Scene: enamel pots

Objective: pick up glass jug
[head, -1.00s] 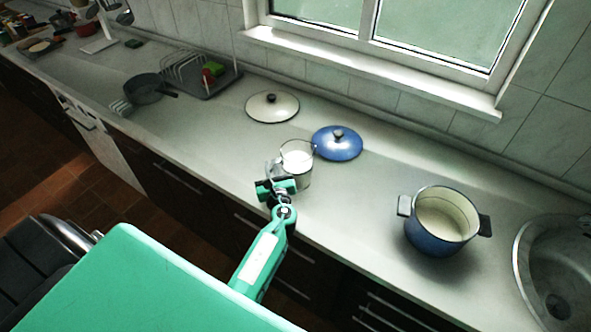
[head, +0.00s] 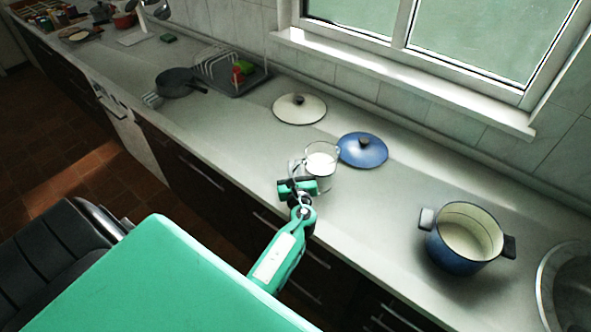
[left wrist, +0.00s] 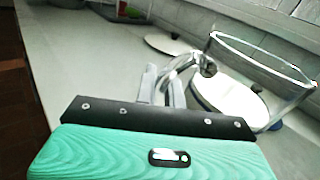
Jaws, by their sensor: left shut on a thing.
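The glass jug (head: 329,178) stands upright on the counter near its front edge, with something white showing in its mouth. In the left wrist view the clear jug (left wrist: 268,62) is at the right, with its curved handle towards my fingers. My left gripper (head: 297,175) is at the jug's handle side and shut on the handle; the fingers also show in the left wrist view (left wrist: 160,88). Whether the jug's base touches the counter is hard to tell. My right gripper is not in view.
A blue lid (head: 362,150) lies close behind the jug, and a cream lid (head: 299,108) lies farther left. A blue pot (head: 462,240) stands to the right, by the sink (head: 568,285). A dark pan (head: 176,83) and a dish rack (head: 222,68) are at the left.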

